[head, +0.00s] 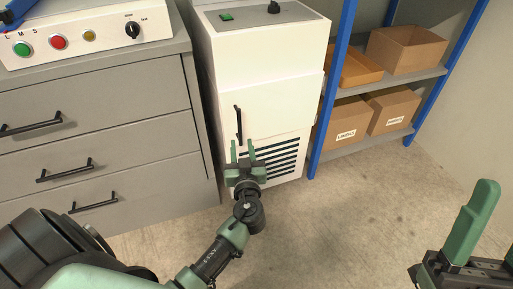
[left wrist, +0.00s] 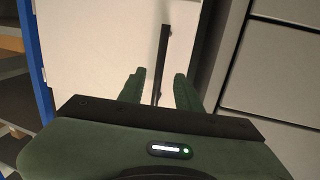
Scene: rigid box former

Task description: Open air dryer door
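The air dryer is a tall white cabinet (head: 262,60) between the grey drawers and the blue shelf. Its door (head: 275,105) looks closed and has a vertical black bar handle (head: 238,125). Dark louvre slots show low on the front. My left gripper (head: 242,146) is at the lower end of the handle, with its fingers open. In the left wrist view, the handle (left wrist: 164,55) runs down between the two separated green fingers (left wrist: 158,82), with a gap on each side. My right gripper (head: 490,222) is at the lower right, empty, its fingers apart and partly cut off.
A grey drawer unit (head: 100,110) with black handles stands close on the left, with a button panel (head: 85,35) on top. A blue-framed shelf (head: 345,60) with cardboard boxes (head: 395,108) stands right. The floor (head: 350,210) in front is clear.

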